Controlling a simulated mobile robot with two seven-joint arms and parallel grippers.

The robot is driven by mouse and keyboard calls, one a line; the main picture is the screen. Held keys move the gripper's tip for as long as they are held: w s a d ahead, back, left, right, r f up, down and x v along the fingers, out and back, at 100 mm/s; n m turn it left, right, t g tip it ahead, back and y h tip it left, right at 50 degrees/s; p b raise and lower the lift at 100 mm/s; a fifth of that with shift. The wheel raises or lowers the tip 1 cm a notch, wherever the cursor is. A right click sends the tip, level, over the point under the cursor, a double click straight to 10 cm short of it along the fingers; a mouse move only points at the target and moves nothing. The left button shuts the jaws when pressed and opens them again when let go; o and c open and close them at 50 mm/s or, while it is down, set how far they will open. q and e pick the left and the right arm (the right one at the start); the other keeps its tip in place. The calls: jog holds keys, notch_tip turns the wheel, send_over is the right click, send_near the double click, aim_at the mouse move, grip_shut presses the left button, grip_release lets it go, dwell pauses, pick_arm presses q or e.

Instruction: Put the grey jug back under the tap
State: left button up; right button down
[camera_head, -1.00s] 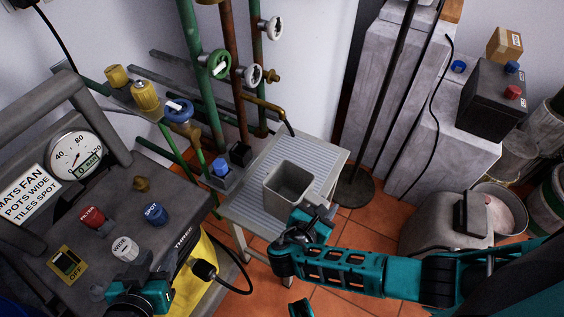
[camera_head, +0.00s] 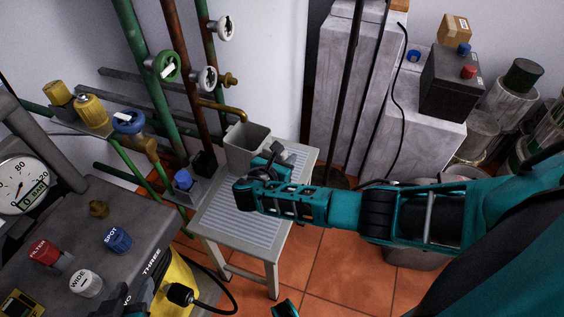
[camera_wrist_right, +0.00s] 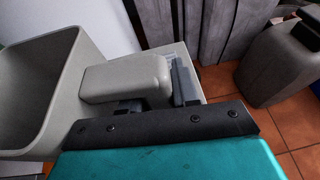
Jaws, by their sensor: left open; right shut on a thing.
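The grey jug (camera_head: 240,155) is an open, square-mouthed container at the back of the small ribbed stand (camera_head: 236,222). Its mouth is just below the end of the brass tap (camera_head: 232,110) in the head view. I cannot tell whether its base touches the stand. My right gripper (camera_head: 273,166) is shut on the jug's handle, on the near right side. In the right wrist view the jug (camera_wrist_right: 40,90) looks upright and empty, its handle beside my finger. My left gripper (camera_head: 210,308) is open at the bottom edge, mostly cut off.
Green and rusty pipes with a green valve wheel (camera_head: 163,67) rise behind the stand. A blue-capped block (camera_head: 184,182) is left of the jug. A grey machine with a dial (camera_head: 20,185) fills the left. Pale plinths (camera_head: 352,90) and a dark canister (camera_head: 450,85) stand right.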

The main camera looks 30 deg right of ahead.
jog(key=w, duration=0.1)
jog(key=w+b, duration=0.1)
jog(key=shift+w+d+f+b, duration=0.15)
jog(key=shift+w+d+b, duration=0.15)
jog(key=shift+w, duration=0.1)
jog(key=shift+s+f+b, duration=0.2)
jog(key=shift+f+b, duration=0.25)
jog(key=shift+f, duration=0.95)
jog(key=c, duration=0.8)
grip_release()
jog(key=shift+c, duration=0.2)
